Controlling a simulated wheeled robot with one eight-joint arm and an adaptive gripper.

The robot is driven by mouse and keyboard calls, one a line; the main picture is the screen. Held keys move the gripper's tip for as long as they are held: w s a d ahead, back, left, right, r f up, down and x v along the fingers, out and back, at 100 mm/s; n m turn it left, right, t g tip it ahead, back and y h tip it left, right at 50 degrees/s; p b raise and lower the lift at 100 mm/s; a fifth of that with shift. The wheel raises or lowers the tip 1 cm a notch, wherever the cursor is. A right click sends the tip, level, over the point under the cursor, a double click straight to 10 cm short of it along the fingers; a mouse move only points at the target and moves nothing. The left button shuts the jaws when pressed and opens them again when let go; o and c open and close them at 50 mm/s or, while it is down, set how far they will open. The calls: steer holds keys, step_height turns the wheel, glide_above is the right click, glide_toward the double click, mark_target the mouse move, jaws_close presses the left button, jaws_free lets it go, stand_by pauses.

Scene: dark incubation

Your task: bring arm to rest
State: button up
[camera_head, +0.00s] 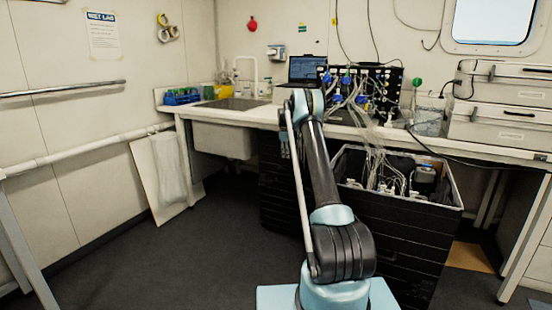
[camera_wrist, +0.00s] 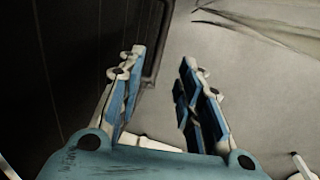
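My gripper (camera_wrist: 162,60) shows in the wrist view with its two blue-padded fingers spread apart. Nothing is between them. Beyond the fingertips are a dark ribbed panel on the left and a pale, plain surface on the right. In the head view my arm rises from its light-blue base and reaches forward to the front edge of the bench (camera_head: 233,112). The gripper end is small there and partly hidden by my arm, hanging near the dark crate front.
A black crate (camera_head: 405,235) with bottles and tubing stands right of my arm. A sink (camera_head: 234,104), a laptop (camera_head: 307,69) and grey cases (camera_head: 505,85) are on the bench. A white board (camera_head: 150,185) leans at the left wall. The floor (camera_head: 165,265) at left is clear.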

steer(key=s+r+m, duration=0.4)
steer(key=s+r, duration=1.7)
steer(key=s, duration=0.3)
steer(key=s+r+m, duration=0.2)
steer(key=s+r, duration=0.1)
steer(key=s, duration=1.8)
steer(key=s+f+m+y, duration=0.1)
steer(key=s+f+m, duration=0.15)
steer(key=s, duration=0.75)
steer(key=s+f+m, duration=0.1)
steer(key=s+f, duration=0.2)
steer(key=s, duration=0.7)
steer(key=s+f+m, duration=0.2)
steer(key=s+f, duration=1.1)
steer(key=s, duration=0.2)
steer(key=shift+s+d, duration=0.3)
steer(key=shift+s, duration=0.1)
